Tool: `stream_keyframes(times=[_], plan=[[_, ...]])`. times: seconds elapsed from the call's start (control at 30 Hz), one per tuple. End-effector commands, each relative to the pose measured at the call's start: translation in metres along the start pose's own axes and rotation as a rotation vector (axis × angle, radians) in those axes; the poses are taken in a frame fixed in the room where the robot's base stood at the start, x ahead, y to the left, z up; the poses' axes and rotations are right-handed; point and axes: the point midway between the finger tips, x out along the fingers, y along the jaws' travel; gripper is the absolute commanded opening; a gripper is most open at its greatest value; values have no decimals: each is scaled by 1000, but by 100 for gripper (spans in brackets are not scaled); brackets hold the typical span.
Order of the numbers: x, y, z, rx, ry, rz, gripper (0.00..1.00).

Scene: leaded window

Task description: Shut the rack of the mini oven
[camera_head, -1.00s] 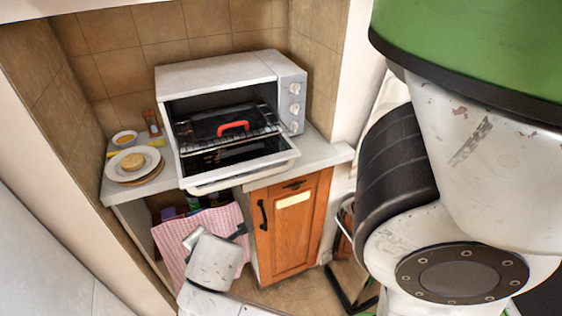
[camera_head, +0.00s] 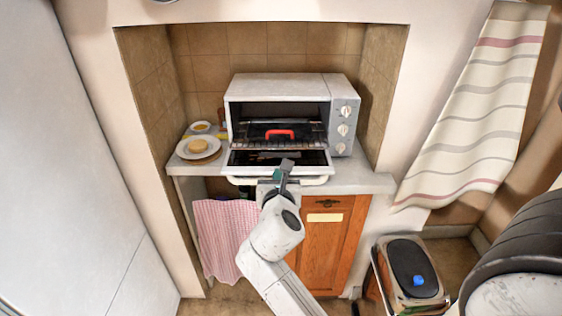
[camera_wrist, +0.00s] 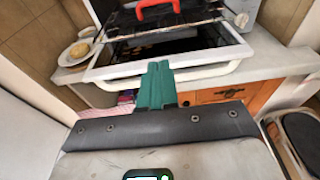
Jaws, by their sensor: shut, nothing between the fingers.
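The white mini oven (camera_head: 275,86) stands on the counter with its door (camera_head: 277,180) folded down flat. Its wire rack (camera_head: 248,142) shows in the opening, with a dark tray and a red handle (camera_head: 280,134) on it; the rack's front edge reaches out over the inner part of the door. The rack also shows at the top of the wrist view (camera_wrist: 190,27). My gripper (camera_head: 287,163) is shut and empty, with teal fingers. In the head view it overlaps the door's front part, below the rack. In the wrist view its fingertips (camera_wrist: 158,66) overlap the door's front edge.
A plate with a round bread-like item (camera_head: 198,147) and a small bowl (camera_head: 200,126) stand left of the oven. A pink cloth (camera_head: 222,235) hangs below the counter beside a wooden cabinet (camera_head: 330,250). A bin (camera_head: 408,262) stands on the floor at right.

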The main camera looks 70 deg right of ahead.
Motion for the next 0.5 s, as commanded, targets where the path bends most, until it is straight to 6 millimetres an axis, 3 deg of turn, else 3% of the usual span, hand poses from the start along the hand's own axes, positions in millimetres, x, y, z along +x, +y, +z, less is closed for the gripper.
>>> stream_keyframes(times=[0.3,0.5], plan=[[62,-1,1,2,0,-2,0],[87,-1,0,2,1,-1,0]])
